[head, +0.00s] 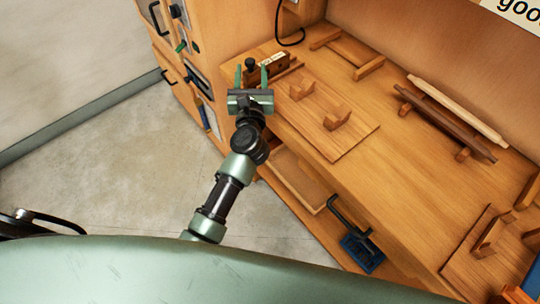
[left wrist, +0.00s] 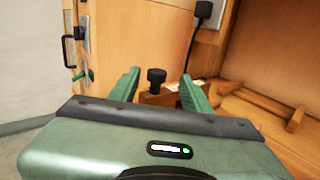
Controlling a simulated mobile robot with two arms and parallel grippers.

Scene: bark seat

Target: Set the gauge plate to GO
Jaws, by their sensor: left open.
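The gauge plate, a small wooden block with a pale label (head: 272,62), stands at the near left corner of the bench. A black knob (head: 250,63) shows at its left end. In the left wrist view the knob (left wrist: 156,78) rises upright from the wood, and I cannot read the label or the setting. My left gripper (head: 251,76) is open. Its two green fingers (left wrist: 160,82) appear on either side of the knob, with no visible contact; the depth between them is unclear. The body of my gripper hides the lower part of the block. My right gripper is not in view.
A wooden board with two notched rests (head: 335,118) lies right of the gauge block. Dark and pale bars (head: 445,120) lie farther right. A cabinet with handles (head: 165,30) stands left. A blue-based tool (head: 362,250) sits below the bench edge. Floor left is clear.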

